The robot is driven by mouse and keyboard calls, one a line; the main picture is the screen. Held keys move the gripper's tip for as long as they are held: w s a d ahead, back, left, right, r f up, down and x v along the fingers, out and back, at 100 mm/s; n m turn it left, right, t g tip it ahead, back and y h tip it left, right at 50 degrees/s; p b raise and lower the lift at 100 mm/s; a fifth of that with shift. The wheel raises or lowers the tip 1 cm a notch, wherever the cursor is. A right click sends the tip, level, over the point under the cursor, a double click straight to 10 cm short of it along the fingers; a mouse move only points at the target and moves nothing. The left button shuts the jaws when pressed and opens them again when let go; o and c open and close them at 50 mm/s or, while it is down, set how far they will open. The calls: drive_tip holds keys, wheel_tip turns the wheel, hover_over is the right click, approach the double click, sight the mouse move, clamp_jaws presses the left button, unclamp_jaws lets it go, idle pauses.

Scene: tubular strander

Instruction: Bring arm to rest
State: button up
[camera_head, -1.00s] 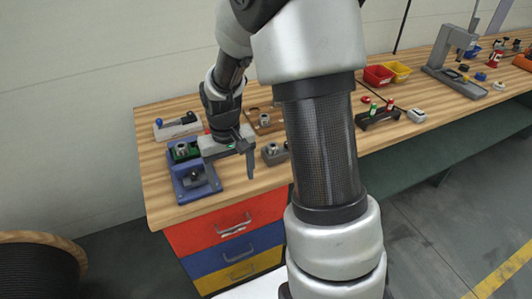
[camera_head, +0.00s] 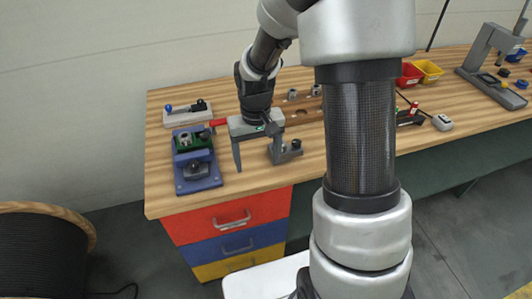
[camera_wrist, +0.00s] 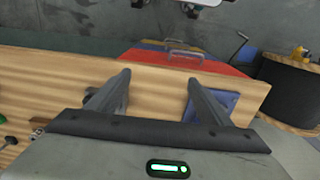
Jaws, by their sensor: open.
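My gripper (camera_head: 257,164) is open and empty, pointing down over the left part of the wooden bench (camera_head: 225,198). In the wrist view my gripper's two fingers (camera_wrist: 158,82) are spread apart with only bench top between them. In the head view my gripper is just right of a blue fixture (camera_head: 197,186) that carries a green block. My arm reaches across the middle of the head view and hides part of the bench.
A grey bracket (camera_head: 289,155) appears close to the right finger; I cannot tell whether they touch. A grey tray (camera_head: 177,118), a red handle (camera_head: 217,122) and a brown holder (camera_head: 304,112) lie behind. Drawers (camera_head: 236,217) are below the front edge. A cable drum (camera_head: 40,250) stands left.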

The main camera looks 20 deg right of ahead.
drive_tip(key=shift+d, duration=0.25)
drive_tip(key=shift+r, duration=0.1)
drive_tip(key=s+r+t, duration=0.2)
drive_tip(key=s+r, duration=0.6)
drive_tip(key=r, duration=0.3)
drive_tip(key=s+r+t, duration=0.3)
drive_tip(key=s+r, duration=0.6)
drive_tip(key=r, duration=0.2)
drive_tip(key=shift+r+t, duration=0.3)
